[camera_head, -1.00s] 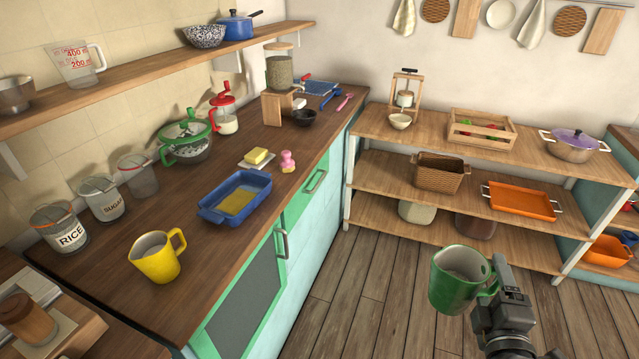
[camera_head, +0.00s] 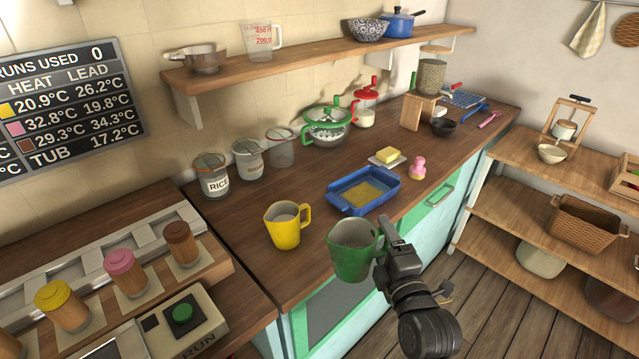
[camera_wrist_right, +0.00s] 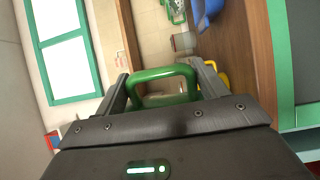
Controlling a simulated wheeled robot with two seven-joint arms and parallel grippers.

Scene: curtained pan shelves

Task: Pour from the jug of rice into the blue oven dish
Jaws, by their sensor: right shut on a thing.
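My right gripper (camera_head: 386,242) is shut on the handle of a green jug (camera_head: 351,256). The jug looks upright, in front of the counter's front edge, with pale contents just visible inside. In the right wrist view the green handle (camera_wrist_right: 160,73) sits between my fingers (camera_wrist_right: 166,92). The blue oven dish (camera_head: 372,207) lies on the counter behind the jug and a little to its right, with a yellow layer on its bottom. A blue shape (camera_wrist_right: 207,12) at the top of the wrist view looks like this dish. My left gripper is not in view.
A yellow jug (camera_head: 284,228) stands on the counter left of the green one. A butter plate (camera_head: 387,161) and pink item (camera_head: 417,168) sit by the dish. Labelled jars (camera_head: 212,178) line the wall. A shelf (camera_head: 320,62) overhangs the back.

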